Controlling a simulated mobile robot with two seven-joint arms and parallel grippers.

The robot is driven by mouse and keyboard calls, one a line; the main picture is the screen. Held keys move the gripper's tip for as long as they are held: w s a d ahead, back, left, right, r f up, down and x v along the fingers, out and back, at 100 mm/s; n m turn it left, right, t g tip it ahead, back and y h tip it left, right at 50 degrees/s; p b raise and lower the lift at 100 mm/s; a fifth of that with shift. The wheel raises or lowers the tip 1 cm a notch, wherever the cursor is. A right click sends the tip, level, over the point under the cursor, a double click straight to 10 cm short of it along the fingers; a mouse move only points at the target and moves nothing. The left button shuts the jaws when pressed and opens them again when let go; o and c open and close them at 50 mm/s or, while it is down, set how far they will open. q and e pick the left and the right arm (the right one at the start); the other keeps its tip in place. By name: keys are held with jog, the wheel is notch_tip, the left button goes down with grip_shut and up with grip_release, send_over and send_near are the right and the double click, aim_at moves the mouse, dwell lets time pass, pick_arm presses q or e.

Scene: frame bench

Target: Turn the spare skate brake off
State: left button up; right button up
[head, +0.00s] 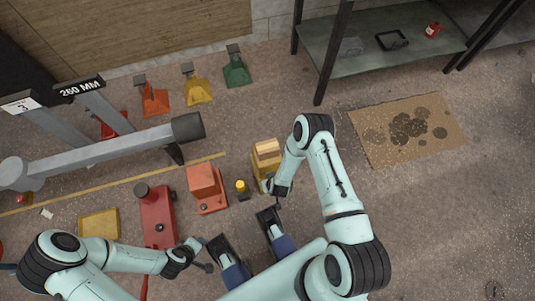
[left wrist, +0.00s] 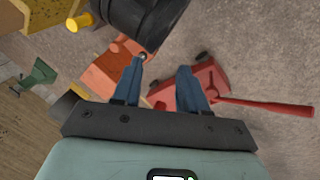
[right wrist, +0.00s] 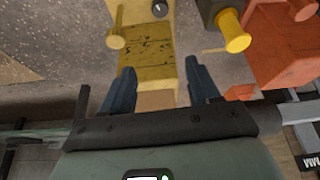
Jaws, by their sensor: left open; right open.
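A yellow skate-like body (head: 262,173) with a pale wooden block on top stands on the floor near the centre. In the right wrist view its yellow body (right wrist: 148,68) lies between my fingers, with a yellow lever-like part (right wrist: 115,42) and a dark knob (right wrist: 160,8). I cannot tell whether it is the spare skate or how its brake is set. My right gripper (head: 270,188) is open at its near side; contact is unclear. An orange-red block (head: 207,188) stands to its left. My left gripper (head: 202,256) is open and empty, low above the floor near the red jack.
A small yellow-topped post (head: 241,186) stands between the orange-red block and the yellow body. The red jack (head: 157,215), a yellow tray (head: 99,225) and a grey beam (head: 105,152) lie left. A shelf (head: 375,45) stands behind. Right floor is mostly clear beyond stained cardboard (head: 375,150).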

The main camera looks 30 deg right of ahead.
pick_arm(q)
notch_tip(320, 180, down, 5)
jog(key=w+a+b, duration=0.1)
jog(key=w+b, duration=0.2)
pick_arm(e)
jog(key=shift+n+y, duration=0.3)
jog(key=shift+n, duration=0.4)
jog(key=s+b+x, duration=0.1)
jog(key=x, duration=0.4)
jog(key=s+f+b+x, duration=0.1)
jog(key=b+x, duration=0.1)
jog(key=x, duration=0.3)
jog(key=s+b+x, duration=0.1)
jog(key=x, duration=0.5)
jog(key=shift+s+a+f+b, duration=0.1)
jog(key=shift+a+f+b, duration=0.05)
jog(key=shift+f+b, duration=0.2)
jog(key=shift+w+f+b, duration=0.3)
jog(key=shift+f, duration=0.3)
pick_arm(q)
jog(key=s+a+f+g, duration=0.1)
jog(key=s+f, duration=0.2)
jog(key=s, duration=0.3)
jog(key=s+f+n+g, duration=0.1)
jog(key=s+f+g, duration=0.1)
jog(key=s+f, duration=0.2)
jog(key=shift+s+a+f, duration=0.2)
jog(key=shift+s+a, duration=0.15)
jog(key=shift+s, duration=0.6)
